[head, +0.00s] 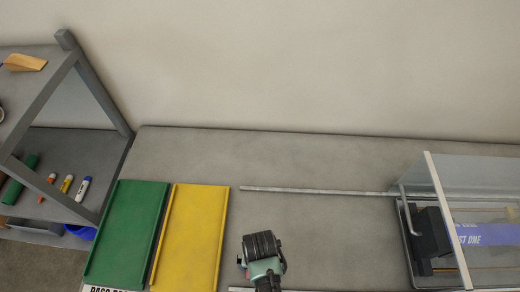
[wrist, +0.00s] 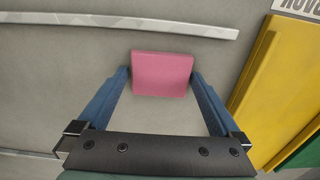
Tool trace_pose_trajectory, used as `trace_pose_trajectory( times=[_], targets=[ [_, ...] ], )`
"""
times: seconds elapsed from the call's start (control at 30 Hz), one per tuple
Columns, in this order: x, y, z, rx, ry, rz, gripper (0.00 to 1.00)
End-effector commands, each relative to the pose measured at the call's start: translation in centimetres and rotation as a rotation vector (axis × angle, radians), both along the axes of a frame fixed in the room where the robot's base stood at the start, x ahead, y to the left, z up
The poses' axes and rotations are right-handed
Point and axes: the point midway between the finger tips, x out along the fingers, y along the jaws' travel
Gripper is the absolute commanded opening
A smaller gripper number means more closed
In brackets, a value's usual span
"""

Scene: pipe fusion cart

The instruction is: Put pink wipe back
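The pink wipe (wrist: 162,75) shows in the wrist view as a flat, roughly square block, slightly turned. My gripper (wrist: 162,74) has its two blue fingers spread, one on each side of the wipe. The fingertips are close to its left and right edges; I cannot tell whether they press on it or whether it rests on the grey surface. In the head view my arm's end stands over the worktop right of the yellow tray, and the wipe is hidden there.
A green tray (head: 127,233) and a yellow tray (head: 190,237) lie side by side. A thin metal rail (head: 315,190) crosses the grey worktop (head: 270,155). A clear-covered case (head: 480,210) stands right. A grey shelf (head: 70,140) with markers stands left.

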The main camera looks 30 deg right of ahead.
Motion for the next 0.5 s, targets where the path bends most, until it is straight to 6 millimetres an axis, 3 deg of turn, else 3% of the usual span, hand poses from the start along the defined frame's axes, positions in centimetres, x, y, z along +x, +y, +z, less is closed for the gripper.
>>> trace_pose_trajectory(
  times=[0.27, 0.5],
  targets=[
    [0.1, 0.0, 2.4, -0.001, -0.003, 0.000, 1.00],
    [0.1, 0.0, 7.2, -0.001, -0.005, 0.000, 1.00]
  ],
)
